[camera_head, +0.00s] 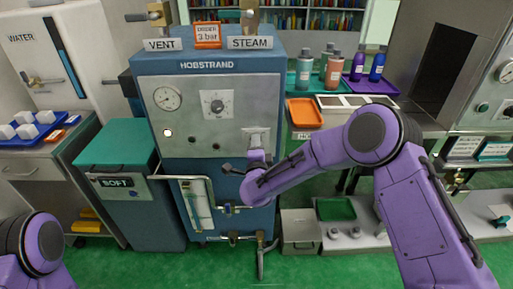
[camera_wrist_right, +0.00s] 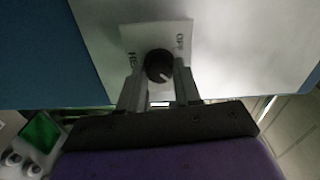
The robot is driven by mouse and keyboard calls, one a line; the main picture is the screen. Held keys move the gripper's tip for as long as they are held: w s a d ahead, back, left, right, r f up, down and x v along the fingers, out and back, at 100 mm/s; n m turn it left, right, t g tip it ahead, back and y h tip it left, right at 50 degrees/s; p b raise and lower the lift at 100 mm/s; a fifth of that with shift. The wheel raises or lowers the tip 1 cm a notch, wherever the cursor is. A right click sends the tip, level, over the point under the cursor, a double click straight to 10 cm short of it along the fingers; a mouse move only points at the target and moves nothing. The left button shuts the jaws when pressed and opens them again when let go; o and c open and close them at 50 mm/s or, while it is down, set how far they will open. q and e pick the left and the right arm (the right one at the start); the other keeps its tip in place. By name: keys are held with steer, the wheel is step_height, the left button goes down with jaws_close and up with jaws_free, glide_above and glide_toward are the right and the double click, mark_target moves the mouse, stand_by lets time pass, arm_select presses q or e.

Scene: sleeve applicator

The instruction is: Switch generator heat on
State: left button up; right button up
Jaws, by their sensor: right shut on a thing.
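The generator is the blue HOBSTRAND cabinet (camera_head: 205,64) with a grey front panel (camera_head: 230,83), in the middle of the head view. A black round knob (camera_wrist_right: 159,66) sits on a pale label plate (camera_wrist_right: 180,31) marked OFF, with a partly covered word starting HE. The plate also shows at the panel's lower right in the head view (camera_head: 257,134). My right gripper (camera_wrist_right: 159,75) is shut on the knob, one finger at each side; in the head view (camera_head: 256,155) it hides the knob. A small pale mark shows on the knob's face. My left gripper is out of view.
The panel also has a gauge (camera_head: 167,98), a dial (camera_head: 214,104) and a lit lamp (camera_head: 168,132). A pipe with a sight glass (camera_head: 200,203) and valves (camera_head: 229,208) sit below. The green-lidded SOFT tank (camera_head: 118,146) stands left, an orange tray (camera_head: 305,112) right.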

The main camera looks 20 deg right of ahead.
stand_by(0.4)
steer(key=o, duration=1)
steer(key=shift+o, duration=0.2)
steer(key=b+v, duration=0.1)
steer(key=v, duration=0.9)
steer(key=shift+s, duration=0.3)
